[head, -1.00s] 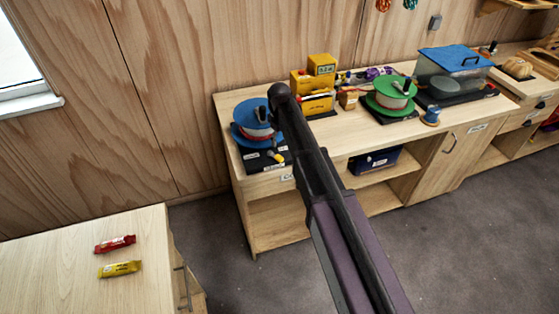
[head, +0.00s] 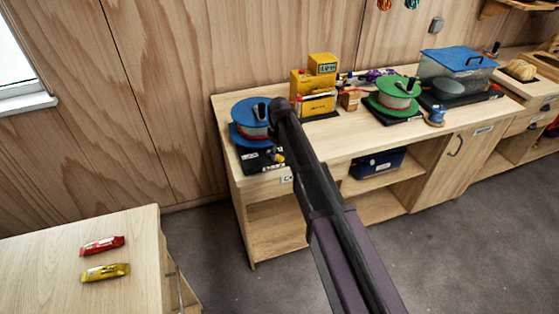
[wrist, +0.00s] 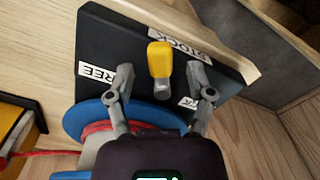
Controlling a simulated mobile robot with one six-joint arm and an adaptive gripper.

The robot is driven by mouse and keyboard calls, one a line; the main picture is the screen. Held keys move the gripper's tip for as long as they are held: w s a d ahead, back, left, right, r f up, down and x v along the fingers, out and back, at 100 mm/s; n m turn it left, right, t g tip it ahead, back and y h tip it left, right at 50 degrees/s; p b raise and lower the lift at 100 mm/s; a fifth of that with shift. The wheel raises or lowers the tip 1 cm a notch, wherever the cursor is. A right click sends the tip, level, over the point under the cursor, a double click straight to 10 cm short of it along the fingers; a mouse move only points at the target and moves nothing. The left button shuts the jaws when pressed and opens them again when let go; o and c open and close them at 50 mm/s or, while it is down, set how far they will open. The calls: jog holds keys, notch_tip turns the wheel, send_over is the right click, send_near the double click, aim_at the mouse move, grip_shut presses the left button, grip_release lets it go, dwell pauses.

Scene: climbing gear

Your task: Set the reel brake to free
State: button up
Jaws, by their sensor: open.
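The blue reel (head: 240,136) with red rope stands on a black base (head: 257,160) at the left end of the bench; in the wrist view its blue flange (wrist: 90,122) is below the base (wrist: 122,37). The brake lever has a yellow handle (wrist: 160,59) on a grey pivot. It points toward the LOCK label (wrist: 180,48), covering part of it. The FREE label (wrist: 96,74) is to the left; a third label is partly hidden at right. My gripper (wrist: 160,82) is open, one finger either side of the lever, with visible gaps. In the head view my arm hides most of the gripper.
A green reel (head: 392,92), a yellow device (head: 314,88) and a blue-lidded clear box (head: 459,70) stand further right on the bench. A side table (head: 60,250) at lower left holds a red bar (head: 102,245) and a yellow bar (head: 105,272). Grey floor lies between.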

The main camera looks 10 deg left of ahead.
jog(key=shift+f+b, duration=0.55)
jog(key=shift+f, duration=0.3)
grip_shut()
